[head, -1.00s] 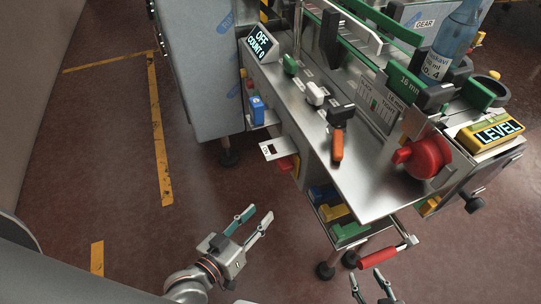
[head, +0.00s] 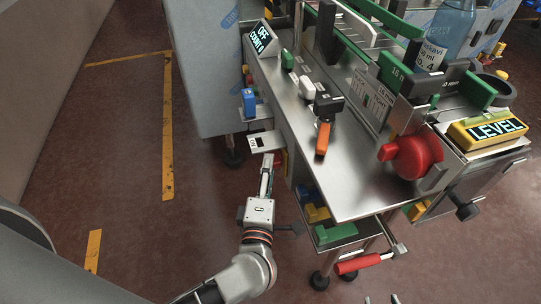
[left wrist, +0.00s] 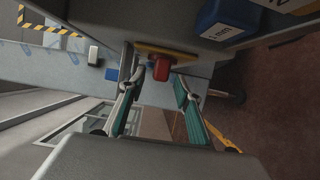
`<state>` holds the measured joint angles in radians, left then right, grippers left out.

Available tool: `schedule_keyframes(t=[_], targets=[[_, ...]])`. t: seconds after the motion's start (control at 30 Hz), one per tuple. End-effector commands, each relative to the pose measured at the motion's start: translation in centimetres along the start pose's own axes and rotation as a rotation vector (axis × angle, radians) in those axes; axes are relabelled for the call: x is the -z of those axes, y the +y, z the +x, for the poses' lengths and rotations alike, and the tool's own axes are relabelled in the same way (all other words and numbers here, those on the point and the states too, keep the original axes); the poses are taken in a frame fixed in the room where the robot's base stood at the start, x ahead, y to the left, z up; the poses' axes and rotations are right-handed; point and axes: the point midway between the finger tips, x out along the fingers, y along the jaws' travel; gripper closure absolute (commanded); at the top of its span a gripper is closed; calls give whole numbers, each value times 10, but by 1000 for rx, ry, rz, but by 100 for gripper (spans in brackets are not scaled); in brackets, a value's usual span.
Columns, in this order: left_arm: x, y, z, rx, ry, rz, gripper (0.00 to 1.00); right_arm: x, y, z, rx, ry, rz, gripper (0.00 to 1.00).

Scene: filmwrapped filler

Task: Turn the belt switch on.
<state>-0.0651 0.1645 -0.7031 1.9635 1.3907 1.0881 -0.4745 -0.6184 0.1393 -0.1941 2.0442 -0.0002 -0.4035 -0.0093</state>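My left gripper (head: 267,160) points in under the near left edge of the steel machine panel. In the left wrist view its fingers (left wrist: 161,80) are apart, with a red knob (left wrist: 162,65) on a yellow plate (left wrist: 166,50) just ahead between them; I cannot tell whether they touch it. The knob shows partly in the head view (head: 278,159). No switch is readably marked as the belt switch. The display (head: 262,39) reads OFF, COUNT 0. My right gripper (head: 382,299) shows only its tips, held apart, at the bottom edge.
The panel carries a green knob (head: 287,60), a white knob (head: 307,88) and an orange handle (head: 323,138). A blue block (head: 249,103) and a white card (head: 266,142) are close to my left gripper. A red handwheel (head: 417,158) and red-handled crank (head: 358,263) stand right.

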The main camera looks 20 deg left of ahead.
Motion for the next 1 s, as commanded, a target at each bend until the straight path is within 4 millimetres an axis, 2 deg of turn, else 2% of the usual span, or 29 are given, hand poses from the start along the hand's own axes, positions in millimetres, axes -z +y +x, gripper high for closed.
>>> schedule_keyframes(t=[0.1, 0.3, 0.67, 0.7, 0.8, 0.83, 1.0], targets=[[0, 0, 21, -3, 1, 1, 67, -2, -1, 0, 1, -3, 1, 60], [0, 0, 43, -2, -1, 2, 67, -4, -1, 0, 1, -4, 1, 60], [0, 0, 50, 0, 0, 1, 67, -3, 0, 0, -1, -4, -2, 60], [0, 0, 50, 0, 0, 2, 69, -3, 0, 0, -1, -4, -2, 60], [0, 0, 50, 0, 0, 2, 95, -3, 1, 0, -1, -4, -3, 60], [0, 0, 50, 0, 0, 1, 100, -3, 1, 0, -1, -4, -3, 60], [0, -1, 50, -1, -1, 2, 100, -4, 1, 0, -1, -4, -4, 60]])
